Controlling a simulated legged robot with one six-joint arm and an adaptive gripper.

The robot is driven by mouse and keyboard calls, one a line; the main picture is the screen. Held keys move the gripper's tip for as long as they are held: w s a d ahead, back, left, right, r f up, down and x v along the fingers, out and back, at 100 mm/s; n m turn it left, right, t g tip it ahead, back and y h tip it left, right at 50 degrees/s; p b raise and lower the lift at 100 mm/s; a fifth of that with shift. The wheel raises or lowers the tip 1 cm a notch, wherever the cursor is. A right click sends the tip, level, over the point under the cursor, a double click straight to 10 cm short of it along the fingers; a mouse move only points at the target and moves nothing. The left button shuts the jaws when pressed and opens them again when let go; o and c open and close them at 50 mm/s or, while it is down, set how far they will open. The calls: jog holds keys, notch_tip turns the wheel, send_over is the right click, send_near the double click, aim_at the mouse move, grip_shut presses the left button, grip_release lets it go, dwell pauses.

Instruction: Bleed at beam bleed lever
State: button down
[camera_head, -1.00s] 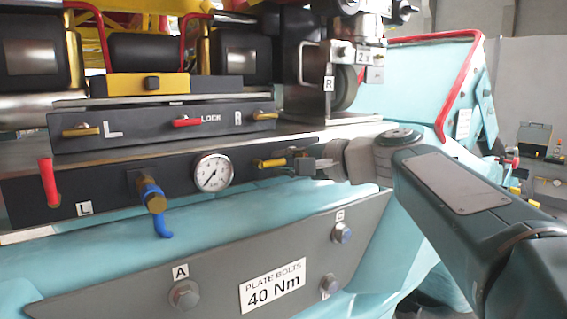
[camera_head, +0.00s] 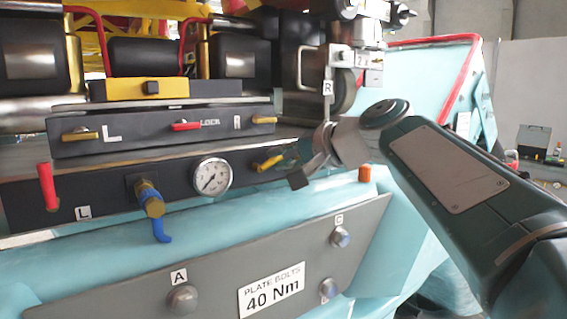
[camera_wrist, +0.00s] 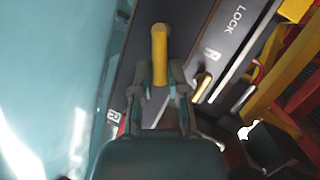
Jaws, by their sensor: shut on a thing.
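A yellow lever (camera_head: 268,163) sits on the right part of the lower black beam panel (camera_head: 110,190), right of the pressure gauge (camera_head: 213,175). My gripper (camera_head: 288,160) reaches it from the right and is shut on it. In the wrist view the yellow lever (camera_wrist: 159,55) runs between the two fingers of my gripper (camera_wrist: 161,85), its rounded end beyond them. A blue lever (camera_head: 160,228) hangs from a brass valve left of the gauge, free of my gripper. The gauge needle is too small to read surely.
A red lever (camera_head: 47,186) stands at the panel's left. An upper bar (camera_head: 160,136) carries yellow and red levers close above. Below, a grey plate (camera_head: 215,262) has several bolts. A wheel bracket (camera_head: 328,85) stands above my gripper.

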aim_at(255, 156)
jog(key=n, duration=0.1)
jog(key=h, duration=0.1)
jog(key=a+n, duration=0.1)
jog(key=shift+s+r+n+h, duration=0.2)
jog(key=shift+r+n+h, duration=0.05)
jog(key=shift+n+h, duration=0.05)
jog(key=shift+s+a+r+n+t+h, duration=0.25)
jog(key=shift+n+t+h, duration=0.3)
jog(key=shift+n, duration=0.25)
jog(key=shift+s+a+r+n+t+h, duration=0.15)
jog(key=shift+a+n+t+h, duration=0.1)
jog(key=shift+n+h, duration=0.25)
jog(key=shift+s+a+f+n+t+h, duration=0.1)
jog(key=shift+a+n+t+h, duration=0.1)
jog(key=shift+n+h, duration=0.3)
jog(key=shift+s+a+n+t+h, duration=0.2)
jog(key=shift+n+t+h, duration=0.1)
jog(key=shift+n, duration=0.25)
jog(key=shift+s+a+n+t+h, duration=0.15)
jog(key=shift+n+t, duration=0.15)
jog(key=shift+n, duration=0.25)
jog(key=shift+w, duration=0.1)
jog(key=c, duration=0.7)
grip_release()
jog(key=shift+r, duration=0.1)
jog(key=shift+o, duration=0.2)
jog(key=shift+a, duration=0.1)
jog(key=shift+r, duration=0.1)
